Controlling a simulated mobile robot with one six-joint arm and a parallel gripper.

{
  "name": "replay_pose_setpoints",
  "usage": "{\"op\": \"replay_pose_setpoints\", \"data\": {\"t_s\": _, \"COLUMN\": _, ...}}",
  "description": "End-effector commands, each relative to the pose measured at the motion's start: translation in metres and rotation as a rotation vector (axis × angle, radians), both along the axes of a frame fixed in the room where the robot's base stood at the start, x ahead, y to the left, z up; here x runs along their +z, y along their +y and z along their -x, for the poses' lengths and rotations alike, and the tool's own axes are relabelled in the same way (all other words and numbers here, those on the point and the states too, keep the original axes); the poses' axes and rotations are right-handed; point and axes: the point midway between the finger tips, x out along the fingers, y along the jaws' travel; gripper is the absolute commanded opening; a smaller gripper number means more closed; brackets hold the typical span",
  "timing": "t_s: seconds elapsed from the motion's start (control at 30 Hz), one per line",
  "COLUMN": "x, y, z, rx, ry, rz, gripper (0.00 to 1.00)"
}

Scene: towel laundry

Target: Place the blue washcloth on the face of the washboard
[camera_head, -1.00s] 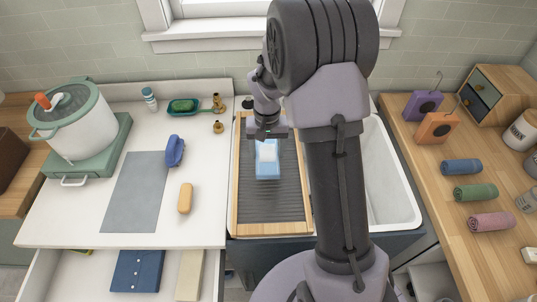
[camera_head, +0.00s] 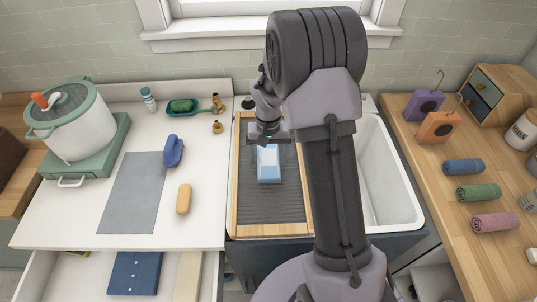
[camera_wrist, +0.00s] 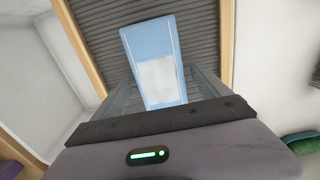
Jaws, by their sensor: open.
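The blue washcloth (camera_head: 269,177) lies as a narrow folded strip on the ribbed face of the washboard (camera_head: 285,207), within its wooden frame. A white patch shows on its upper side. In the wrist view the washcloth (camera_wrist: 151,35) reaches from the ribs to between my fingers. My gripper (camera_head: 267,139) is over the far end of the washcloth and hides part of it. In the wrist view my gripper (camera_wrist: 164,82) is open, with one finger on each side of the washcloth. I cannot tell whether the fingers touch it.
The washboard stands over the left of the white sink (camera_head: 390,190). On the left counter are a blue brush (camera_head: 173,151), a yellow bar (camera_head: 184,199), a grey mat (camera_head: 137,195) and a pot (camera_head: 75,125). Rolled towels (camera_head: 478,192) lie on the right counter.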

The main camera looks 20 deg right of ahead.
Motion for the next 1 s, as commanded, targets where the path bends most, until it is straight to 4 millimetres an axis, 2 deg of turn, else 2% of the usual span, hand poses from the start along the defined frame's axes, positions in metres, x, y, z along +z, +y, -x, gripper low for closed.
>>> {"op": "replay_pose_setpoints", "data": {"t_s": 0.07, "x": 0.003, "y": 0.0, "z": 0.0, "rx": 0.0, "ry": 0.0, "rz": 0.0, "gripper": 0.86}}
{"op": "replay_pose_setpoints", "data": {"t_s": 0.17, "x": 0.02, "y": 0.0, "z": -0.001, "rx": -0.001, "ry": -0.003, "rz": 0.0, "gripper": 0.86}}
{"op": "replay_pose_setpoints", "data": {"t_s": 0.4, "x": 0.089, "y": 0.0, "z": -0.001, "rx": 0.0, "ry": -0.005, "rz": 0.001, "gripper": 0.86}}
{"op": "replay_pose_setpoints", "data": {"t_s": 0.5, "x": 0.109, "y": 0.0, "z": 0.0, "rx": 0.0, "ry": -0.003, "rz": 0.001, "gripper": 0.86}}
{"op": "replay_pose_setpoints", "data": {"t_s": 0.63, "x": 0.125, "y": 0.001, "z": 0.001, "rx": -0.001, "ry": -0.004, "rz": 0.0, "gripper": 0.86}}
{"op": "replay_pose_setpoints", "data": {"t_s": 0.7, "x": 0.144, "y": 0.008, "z": 0.006, "rx": 0.0, "ry": -0.03, "rz": -0.002, "gripper": 0.86}}
{"op": "replay_pose_setpoints", "data": {"t_s": 0.77, "x": 0.174, "y": 0.022, "z": 0.019, "rx": 0.001, "ry": -0.076, "rz": -0.007, "gripper": 0.86}}
{"op": "replay_pose_setpoints", "data": {"t_s": 0.83, "x": 0.217, "y": 0.046, "z": 0.047, "rx": 0.002, "ry": -0.151, "rz": -0.022, "gripper": 0.86}}
{"op": "replay_pose_setpoints", "data": {"t_s": 0.9, "x": 0.255, "y": 0.072, "z": 0.087, "rx": 0.003, "ry": -0.236, "rz": -0.046, "gripper": 0.86}}
{"op": "replay_pose_setpoints", "data": {"t_s": 1.0, "x": 0.287, "y": 0.103, "z": 0.147, "rx": 0.008, "ry": -0.352, "rz": -0.088, "gripper": 0.86}}
